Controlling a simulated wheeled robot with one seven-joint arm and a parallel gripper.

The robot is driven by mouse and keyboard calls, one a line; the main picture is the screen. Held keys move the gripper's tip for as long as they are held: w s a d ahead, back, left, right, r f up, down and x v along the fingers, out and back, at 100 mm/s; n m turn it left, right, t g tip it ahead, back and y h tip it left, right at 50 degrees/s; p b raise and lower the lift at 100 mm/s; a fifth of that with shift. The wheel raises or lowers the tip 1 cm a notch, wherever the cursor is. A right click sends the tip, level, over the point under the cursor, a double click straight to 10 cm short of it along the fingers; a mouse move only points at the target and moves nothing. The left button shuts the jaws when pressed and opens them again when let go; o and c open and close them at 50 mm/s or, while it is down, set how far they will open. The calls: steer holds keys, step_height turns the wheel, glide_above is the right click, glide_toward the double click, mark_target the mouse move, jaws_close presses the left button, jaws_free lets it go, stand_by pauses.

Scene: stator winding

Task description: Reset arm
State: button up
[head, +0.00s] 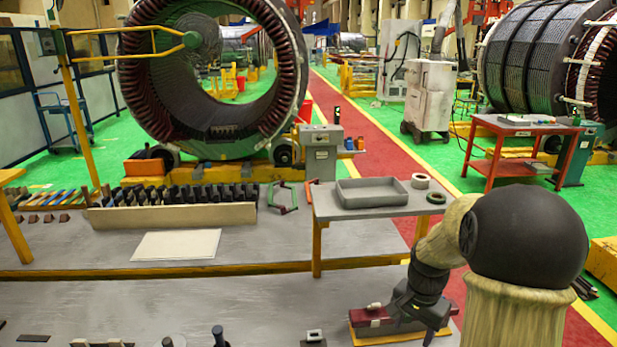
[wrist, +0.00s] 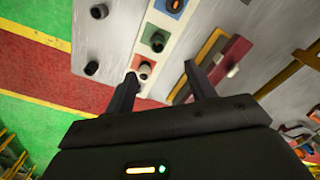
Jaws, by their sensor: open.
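My gripper (wrist: 160,70) is open, with nothing between its two dark fingers in the wrist view. In the head view my arm reaches down at the lower right, and my gripper (head: 428,326) is partly hidden by its own links. A dark red block (head: 373,317) on a yellow-edged base shows beside it there. A pale strip with coloured squares (wrist: 154,38) and dark knobs lies beyond the fingertips.
A grey table (head: 365,208) with a shallow grey tray (head: 371,192) and tape rolls (head: 420,181) stands behind the arm. A large stator ring (head: 215,80) stands at the back left. A red cart (head: 520,125) stands at the right. The red walkway (head: 385,150) is clear.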

steer(key=s+a+r+n+t, duration=0.1)
steer(key=s+a+n+t, duration=0.1)
steer(key=s+a+n, duration=0.7)
steer(key=shift+s+a+n, duration=0.4)
steer(key=shift+s+a, duration=0.75)
steer(key=shift+s, duration=0.05)
